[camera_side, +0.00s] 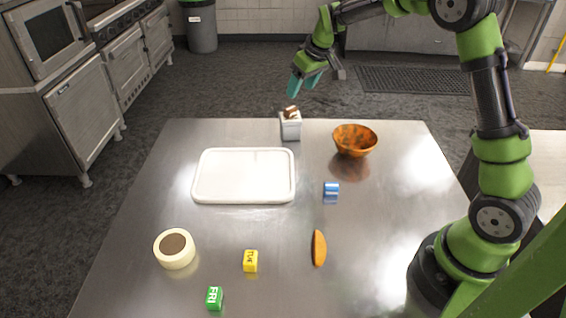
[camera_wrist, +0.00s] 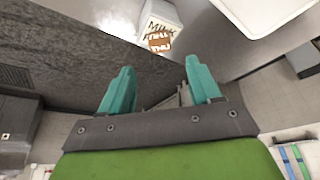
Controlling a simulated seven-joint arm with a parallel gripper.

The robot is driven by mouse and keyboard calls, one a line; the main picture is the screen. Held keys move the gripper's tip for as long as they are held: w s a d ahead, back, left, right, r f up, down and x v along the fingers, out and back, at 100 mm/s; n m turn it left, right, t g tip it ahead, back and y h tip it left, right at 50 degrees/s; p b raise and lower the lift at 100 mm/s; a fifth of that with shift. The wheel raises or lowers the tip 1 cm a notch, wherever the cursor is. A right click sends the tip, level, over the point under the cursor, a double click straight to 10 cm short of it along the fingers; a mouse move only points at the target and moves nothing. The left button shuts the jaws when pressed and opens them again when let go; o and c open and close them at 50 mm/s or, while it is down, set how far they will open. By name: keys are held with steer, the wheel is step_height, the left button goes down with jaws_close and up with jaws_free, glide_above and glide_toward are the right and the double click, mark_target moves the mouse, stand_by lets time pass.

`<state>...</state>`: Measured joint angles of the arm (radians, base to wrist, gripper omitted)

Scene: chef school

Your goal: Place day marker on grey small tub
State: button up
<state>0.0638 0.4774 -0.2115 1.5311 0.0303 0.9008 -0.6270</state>
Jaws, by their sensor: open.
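The small pale grey-white tub (camera_side: 290,130) stands at the table's far edge; in the wrist view the tub (camera_wrist: 160,14) bears dark lettering. A brown day marker (camera_side: 291,112) sits at the top of the tub; the marker (camera_wrist: 158,43) shows white letters like THU. I cannot tell whether it lies on a lid or partly inside. My gripper (camera_side: 305,86) has teal fingers, open and empty, above the tub and apart from the marker. In the wrist view the gripper (camera_wrist: 158,78) has a clear gap between its fingers. Other day markers are green FRI (camera_side: 214,298) and yellow TUE (camera_side: 250,261).
A white tray (camera_side: 243,198) lies left of centre, an orange patterned bowl (camera_side: 355,140) at back right. A small blue object (camera_side: 331,191), an orange wedge-like piece (camera_side: 319,248) and a cream round container (camera_side: 175,260) stand nearer. The metal table (camera_side: 215,230) has free room between them.

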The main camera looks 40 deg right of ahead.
steer(key=s+a+r+m+t+y, duration=0.1)
steer(key=s+a+r, duration=0.35)
steer(key=s, duration=0.25)
steer(key=s+a+r+m, duration=0.1)
steer(key=s+a+r, duration=0.2)
steer(key=s+r, duration=0.35)
steer(key=s+a+f+m, duration=0.1)
steer(key=s+a, duration=0.1)
steer(key=s, duration=0.5)
steer(key=s+a+f+m+t+y, duration=0.1)
steer(key=s+a, duration=0.2)
steer(key=s, duration=0.5)
steer(key=shift+s+a+f+t, duration=0.2)
steer(key=shift+a+f+t, duration=0.1)
steer(key=shift+a+f, duration=0.05)
